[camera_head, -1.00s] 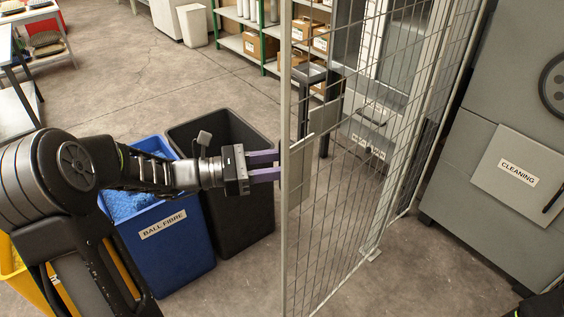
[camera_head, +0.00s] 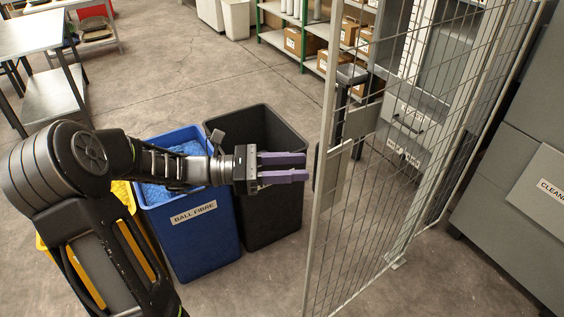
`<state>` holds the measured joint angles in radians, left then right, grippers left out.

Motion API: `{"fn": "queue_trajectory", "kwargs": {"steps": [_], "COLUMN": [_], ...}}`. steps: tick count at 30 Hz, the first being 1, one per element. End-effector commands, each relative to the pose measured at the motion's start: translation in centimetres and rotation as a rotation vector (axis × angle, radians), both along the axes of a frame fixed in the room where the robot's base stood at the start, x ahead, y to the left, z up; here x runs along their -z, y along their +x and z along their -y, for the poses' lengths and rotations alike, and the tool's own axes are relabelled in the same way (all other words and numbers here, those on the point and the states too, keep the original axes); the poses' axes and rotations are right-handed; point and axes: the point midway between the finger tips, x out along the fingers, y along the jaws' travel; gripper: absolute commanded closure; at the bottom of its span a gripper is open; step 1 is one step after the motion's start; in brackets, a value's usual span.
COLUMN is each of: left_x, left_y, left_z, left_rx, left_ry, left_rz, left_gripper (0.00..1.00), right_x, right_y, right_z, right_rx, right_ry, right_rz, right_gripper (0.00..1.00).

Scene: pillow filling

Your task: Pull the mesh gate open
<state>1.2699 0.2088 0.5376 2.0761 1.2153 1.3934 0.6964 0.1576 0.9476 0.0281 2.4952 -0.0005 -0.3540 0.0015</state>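The mesh gate (camera_head: 388,200) is a pale metal frame with wire mesh, standing upright right of the middle. Its near edge post (camera_head: 319,190) carries a flat pale plate (camera_head: 334,176) at mid height. My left gripper (camera_head: 287,167) is just left of that post, level with the plate. Its two purple fingers point right at the post and have a narrow gap between them, with nothing held. The fingertips look slightly apart from the post. My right gripper is not in view.
A blue bin (camera_head: 205,237) labelled "BALL FIBRE" and a black bin (camera_head: 268,222) stand below and behind my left gripper. A grey cabinet (camera_head: 520,215) stands at the right. Shelves with boxes (camera_head: 301,42) are at the back.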

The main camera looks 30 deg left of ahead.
Motion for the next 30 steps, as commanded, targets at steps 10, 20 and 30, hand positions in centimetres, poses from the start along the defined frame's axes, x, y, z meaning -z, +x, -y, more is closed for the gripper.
{"fn": "queue_trajectory", "kwargs": {"steps": [10, 20, 30], "left_x": [0.0, 0.1, 1.2], "left_y": [-1.5, -1.5, -0.9], "left_z": [-2.1, -2.0, -2.5], "left_rx": [0.000, 0.001, -0.027], "left_ry": [0.000, 0.000, 0.066], "left_rz": [0.000, 0.000, 0.011], "left_gripper": [0.62, 0.62, 0.62], "right_x": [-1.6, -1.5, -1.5], "right_y": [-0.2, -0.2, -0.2], "right_z": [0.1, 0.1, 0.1], "right_rx": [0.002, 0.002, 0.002], "right_ry": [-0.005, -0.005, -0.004], "right_rz": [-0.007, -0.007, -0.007], "right_gripper": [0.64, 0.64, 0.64]}}
